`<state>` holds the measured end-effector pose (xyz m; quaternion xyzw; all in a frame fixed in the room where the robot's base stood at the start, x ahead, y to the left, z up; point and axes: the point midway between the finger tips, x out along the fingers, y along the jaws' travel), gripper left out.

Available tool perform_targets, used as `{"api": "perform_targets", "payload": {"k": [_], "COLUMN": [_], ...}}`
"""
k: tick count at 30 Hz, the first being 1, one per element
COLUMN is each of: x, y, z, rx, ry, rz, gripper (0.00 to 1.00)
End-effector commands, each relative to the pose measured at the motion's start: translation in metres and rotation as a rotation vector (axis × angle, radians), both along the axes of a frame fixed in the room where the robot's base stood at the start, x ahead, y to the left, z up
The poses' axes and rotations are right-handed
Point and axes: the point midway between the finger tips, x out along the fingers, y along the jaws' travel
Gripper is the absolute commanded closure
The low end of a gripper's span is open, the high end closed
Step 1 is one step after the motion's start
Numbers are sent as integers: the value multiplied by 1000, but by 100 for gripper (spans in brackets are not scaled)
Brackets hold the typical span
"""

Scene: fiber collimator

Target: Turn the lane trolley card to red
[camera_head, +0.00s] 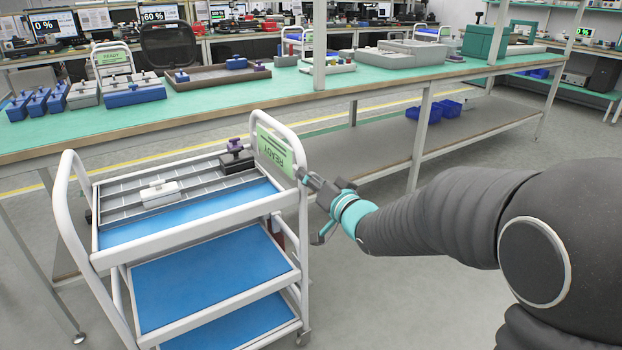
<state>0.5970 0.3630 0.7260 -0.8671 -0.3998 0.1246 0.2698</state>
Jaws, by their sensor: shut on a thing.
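The lane trolley (185,232) is a white-framed cart with blue shelves, standing in front of the bench. Its card (271,147) hangs at the right handle, shows a green face and reads READY upside down. My gripper (303,175) reaches in from the right and is shut at the card's lower right corner. The fingertips are small in this view, and the exact grip on the card's edge is hard to make out.
The trolley's top tray holds a white block (160,193) and a dark fixture with a purple knob (236,157). The long green bench (330,88) runs close behind, with blue bins (433,110) on its lower shelf. The floor right of the trolley is clear.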

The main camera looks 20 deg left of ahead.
Motion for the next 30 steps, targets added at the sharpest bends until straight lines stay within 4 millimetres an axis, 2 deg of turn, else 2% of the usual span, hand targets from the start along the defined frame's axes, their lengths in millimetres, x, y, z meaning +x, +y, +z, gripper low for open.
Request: {"api": "perform_targets", "payload": {"k": [5,6,9,20,25,30], "x": [1,1,1,-2,-14,-36], "y": [0,0,0,-2,-18,-44], "z": [3,3,2,1,1,1], "rx": [4,4,3,1,1,0], "ry": [-4,-4,-4,-2,-2,-3], "rz": [-3,-3,-2,-1,-3,-4], "gripper": [97,60,36,36,36,36]}}
